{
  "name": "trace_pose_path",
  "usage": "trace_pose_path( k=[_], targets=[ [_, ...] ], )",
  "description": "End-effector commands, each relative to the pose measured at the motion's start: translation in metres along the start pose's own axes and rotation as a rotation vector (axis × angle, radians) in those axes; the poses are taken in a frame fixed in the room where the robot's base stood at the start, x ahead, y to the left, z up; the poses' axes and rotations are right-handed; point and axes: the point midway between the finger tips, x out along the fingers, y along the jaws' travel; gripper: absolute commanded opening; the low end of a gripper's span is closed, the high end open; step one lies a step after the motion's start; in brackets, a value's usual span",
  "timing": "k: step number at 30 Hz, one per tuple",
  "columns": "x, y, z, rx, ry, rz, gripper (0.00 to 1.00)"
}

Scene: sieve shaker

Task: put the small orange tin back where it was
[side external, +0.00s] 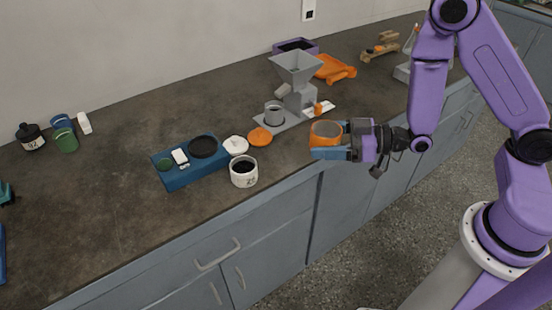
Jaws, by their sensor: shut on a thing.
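The small orange tin (325,130) is between the fingers of my gripper (328,141), at the right of the bench's front edge. My gripper is shut on it and reaches in from the right, with blue fingers along the tin's sides. The tin looks upright and open at the top, with a greyish inside. It appears held above the surface, but the gap below it is hard to judge. An orange disc (260,137), perhaps a lid, lies on the bench to the left.
A grey hopper machine (297,70) stands behind with a grey cup (273,113) on its base. A blue shaker block (190,180), a white lid (236,145) and a white tin (244,179) are at left. An orange tray (335,69) lies behind. The bench's left middle is clear.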

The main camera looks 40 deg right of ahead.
Motion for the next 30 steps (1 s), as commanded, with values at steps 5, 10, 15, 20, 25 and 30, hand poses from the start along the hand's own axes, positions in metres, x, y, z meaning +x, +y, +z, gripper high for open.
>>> trace_pose_path(
  k=[5,10,15,20,25,30],
  targets=[
    [0.013,0.006,0.004,0.0,-0.001,0.001,0.43],
    [0.026,0.013,0.008,-0.001,0.0,0.001,0.43],
    [0.037,0.018,0.012,0.0,-0.001,0.002,0.43],
    [0.044,0.022,0.014,-0.002,-0.002,0.002,0.43],
    [0.05,0.026,0.016,-0.002,-0.002,0.001,0.43],
    [0.055,0.028,0.018,-0.002,-0.002,0.002,0.43]
  ],
)
